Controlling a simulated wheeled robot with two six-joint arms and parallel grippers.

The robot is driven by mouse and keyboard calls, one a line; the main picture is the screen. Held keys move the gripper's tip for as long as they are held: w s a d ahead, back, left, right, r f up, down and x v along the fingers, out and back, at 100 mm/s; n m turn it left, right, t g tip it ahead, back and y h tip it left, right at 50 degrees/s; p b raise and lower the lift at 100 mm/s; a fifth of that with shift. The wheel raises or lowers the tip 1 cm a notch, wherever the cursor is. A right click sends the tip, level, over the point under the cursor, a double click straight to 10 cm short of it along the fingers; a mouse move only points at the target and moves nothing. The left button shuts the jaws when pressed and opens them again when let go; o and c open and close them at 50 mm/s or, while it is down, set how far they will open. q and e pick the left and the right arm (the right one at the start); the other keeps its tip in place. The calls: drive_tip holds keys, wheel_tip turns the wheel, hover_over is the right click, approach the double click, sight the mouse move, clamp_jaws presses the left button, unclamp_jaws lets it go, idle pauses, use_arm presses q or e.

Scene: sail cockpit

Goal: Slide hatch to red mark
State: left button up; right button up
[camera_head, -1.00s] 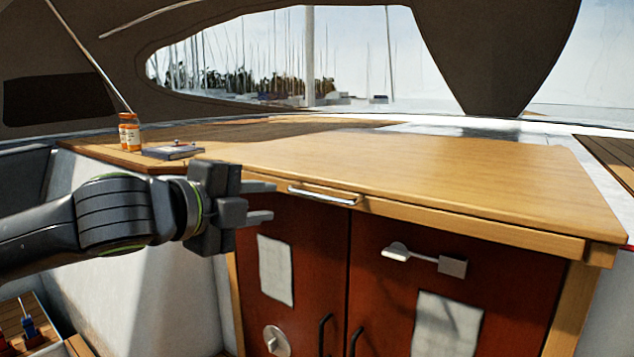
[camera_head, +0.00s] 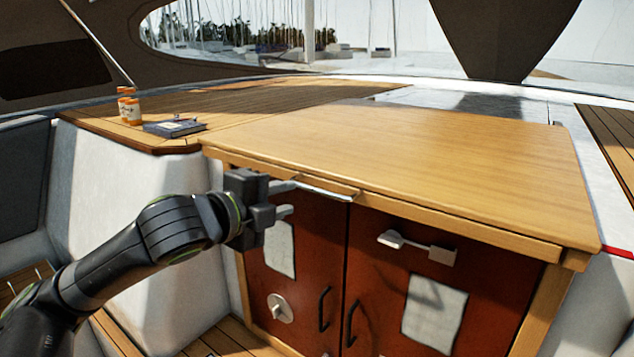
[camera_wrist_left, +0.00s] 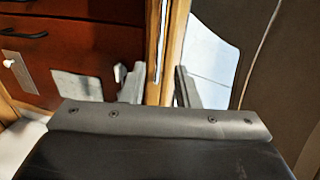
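The hatch is a light wooden panel (camera_head: 420,165) on top of the red-brown cabinet, with a metal handle (camera_head: 325,193) on its front edge. A thin red mark (camera_head: 619,253) shows on the white surface at the far right, beyond the hatch's right front corner. My left gripper (camera_head: 290,199) is at the handle's left end, its fingers spread one above the other. The upper finger overlaps the handle end; contact cannot be told. In the left wrist view the fingers (camera_wrist_left: 158,88) are apart, with the wooden edge and metal strip (camera_wrist_left: 158,40) in line between them. My right gripper is out of view.
Cabinet doors below carry dark handles (camera_head: 350,322), a white latch (camera_head: 418,246) and white sheets (camera_head: 434,313). The hatch top is clear.

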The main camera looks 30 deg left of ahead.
sight(315, 191)
use_arm(q)
drive_tip(key=p+x, duration=0.2)
drive_tip(key=x, duration=0.6)
drive_tip(key=shift+w+d, duration=0.1)
drive_tip(key=shift+w, duration=0.2)
drive_tip(key=shift+p+x, duration=0.3)
drive_tip(key=shift+x, duration=0.55)
drive_tip(key=shift+f, duration=0.15)
drive_tip(key=shift+c, duration=0.3)
clamp_jaws()
